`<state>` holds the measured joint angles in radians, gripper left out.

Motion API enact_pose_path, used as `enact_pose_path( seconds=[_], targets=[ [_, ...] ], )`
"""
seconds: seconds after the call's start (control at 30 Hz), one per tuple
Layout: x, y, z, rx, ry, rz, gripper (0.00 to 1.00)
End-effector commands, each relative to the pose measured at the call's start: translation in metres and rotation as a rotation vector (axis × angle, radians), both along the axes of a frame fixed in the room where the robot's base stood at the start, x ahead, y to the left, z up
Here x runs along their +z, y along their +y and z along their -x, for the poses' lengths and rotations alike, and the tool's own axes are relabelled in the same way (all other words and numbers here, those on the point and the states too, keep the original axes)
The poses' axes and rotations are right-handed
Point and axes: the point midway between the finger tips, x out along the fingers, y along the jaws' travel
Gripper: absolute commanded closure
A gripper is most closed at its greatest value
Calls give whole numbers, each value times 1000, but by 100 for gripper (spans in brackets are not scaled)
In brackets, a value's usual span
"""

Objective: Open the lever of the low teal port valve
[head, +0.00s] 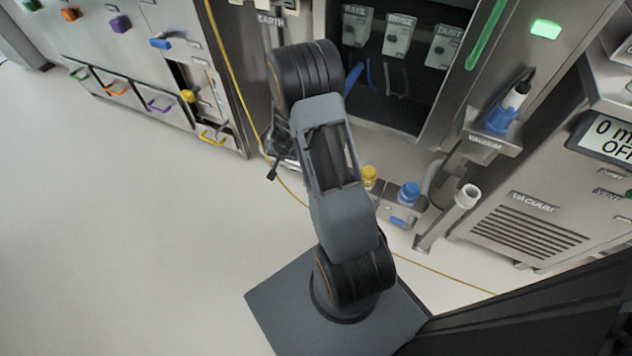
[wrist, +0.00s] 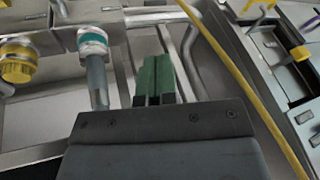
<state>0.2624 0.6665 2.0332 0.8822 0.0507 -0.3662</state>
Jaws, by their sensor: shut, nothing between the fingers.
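The teal port valve shows in the wrist view as a round metal fitting with a teal ring (wrist: 93,40) at the upper left. Its grey lever (wrist: 97,82) runs down the picture from the ring, and its lower end reaches the edge of my gripper's body. My gripper (wrist: 155,66) has green fingers shut together with nothing between them. They are to the right of the lever, with a visible gap. In the head view my arm covers the area in front of the cabinet, and I cannot make out the valve or the fingertips.
A yellow knob (wrist: 18,62) is left of the valve. A yellow cable (wrist: 240,85) crosses on the right, and metal pipes (wrist: 178,52) run behind the fingers. In the head view, a blue knob (head: 409,192) stands low beside my arm; open floor (head: 120,230) is at left.

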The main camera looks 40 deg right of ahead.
Motion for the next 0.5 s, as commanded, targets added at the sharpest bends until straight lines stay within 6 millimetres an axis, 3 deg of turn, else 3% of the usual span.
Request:
enact_pose_path(
  seconds=[0.1,0.2,0.5],
  targets=[
    [-45,-31,12,-139,52,48,100],
    [-76,-50,26,-225,91,90,100],
    [-125,-76,54,-345,161,160,100]
  ],
)
